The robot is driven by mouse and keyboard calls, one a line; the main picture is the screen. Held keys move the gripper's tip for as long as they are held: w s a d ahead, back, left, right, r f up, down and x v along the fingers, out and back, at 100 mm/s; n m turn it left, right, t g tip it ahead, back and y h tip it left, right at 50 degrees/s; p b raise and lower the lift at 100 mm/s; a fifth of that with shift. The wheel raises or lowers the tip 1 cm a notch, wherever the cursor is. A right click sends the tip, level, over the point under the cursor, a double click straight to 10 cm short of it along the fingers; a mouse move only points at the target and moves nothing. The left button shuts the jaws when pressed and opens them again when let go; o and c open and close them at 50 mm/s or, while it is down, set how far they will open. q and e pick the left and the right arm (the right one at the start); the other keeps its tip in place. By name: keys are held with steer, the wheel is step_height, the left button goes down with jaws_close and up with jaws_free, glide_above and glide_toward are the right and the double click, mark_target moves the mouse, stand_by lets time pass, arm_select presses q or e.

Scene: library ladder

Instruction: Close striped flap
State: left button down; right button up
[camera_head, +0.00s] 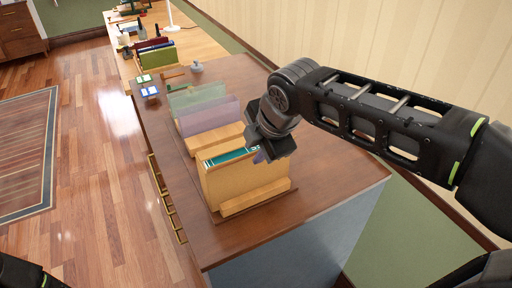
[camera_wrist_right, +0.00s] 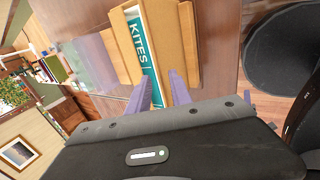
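I cannot make out a striped flap in either view. My right gripper (camera_head: 260,156) is over the near end of the brown desk, at the right side of a wooden holder (camera_head: 226,189). In the right wrist view its two purple fingers (camera_wrist_right: 157,84) are apart. The teal spine of a book marked KITES (camera_wrist_right: 146,50) lies between or just beyond them; I cannot tell whether they touch it. The book's teal edge (camera_head: 229,156) also shows in the head view. My left gripper is out of view; only a dark part of my arm shows at bottom left.
Purple (camera_head: 207,117) and green (camera_head: 195,97) translucent panels stand behind the holder on the desk (camera_head: 318,170). Small blue-and-white items (camera_head: 149,92) and a grey knobbed object (camera_head: 197,66) sit farther back. A striped-border rug (camera_head: 27,150) lies on the open floor at left.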

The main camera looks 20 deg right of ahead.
steer(key=shift+w+f, duration=0.1)
steer(key=shift+f, duration=0.15)
jaws_close()
stand_by(1.4)
